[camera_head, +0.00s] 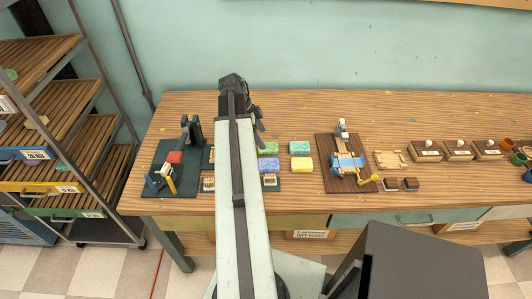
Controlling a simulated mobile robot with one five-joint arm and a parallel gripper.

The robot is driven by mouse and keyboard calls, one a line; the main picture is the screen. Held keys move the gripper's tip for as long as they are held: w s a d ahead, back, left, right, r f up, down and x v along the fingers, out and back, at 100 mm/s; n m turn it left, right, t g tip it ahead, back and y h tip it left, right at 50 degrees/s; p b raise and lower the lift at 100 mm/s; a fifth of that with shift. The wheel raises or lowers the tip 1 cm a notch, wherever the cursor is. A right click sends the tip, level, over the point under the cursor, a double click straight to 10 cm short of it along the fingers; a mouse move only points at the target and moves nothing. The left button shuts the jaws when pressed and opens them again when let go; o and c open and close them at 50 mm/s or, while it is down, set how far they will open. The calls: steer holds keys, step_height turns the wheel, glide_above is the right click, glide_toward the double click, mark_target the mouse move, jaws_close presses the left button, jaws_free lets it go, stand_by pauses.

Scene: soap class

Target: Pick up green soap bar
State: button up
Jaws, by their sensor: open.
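A green soap bar (299,147) lies in the back row on the wooden workbench, right of my arm. Another green bar (269,148) lies to its left, close beside my arm. My arm reaches out over the bench, and part of my gripper (258,122) shows as dark pieces at its far end, near the left green bar. The gripper is open, and I see nothing held in it. Its fingertips are mostly hidden by the arm, and its height above the bench is hard to judge.
A blue-violet bar (268,163) and a yellow bar (301,164) lie in front of the green ones. A dark mat with a stand (160,180) is left. A brown board with a blue press (345,165) is right. A slatted rack (75,130) stands far left.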

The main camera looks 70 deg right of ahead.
mark_target(268, 146)
steer(key=b+x, duration=0.4)
steer(key=x, duration=0.1)
steer(key=shift+s+a+f+b, duration=0.1)
steer(key=shift+s+f+b, duration=0.15)
steer(key=shift+b, duration=0.15)
steer(key=shift+r, duration=0.2)
steer(key=c, duration=1.5)
step_height(268, 146, up, 10)
steer(key=p, duration=1)
steer(key=shift+s, duration=0.15)
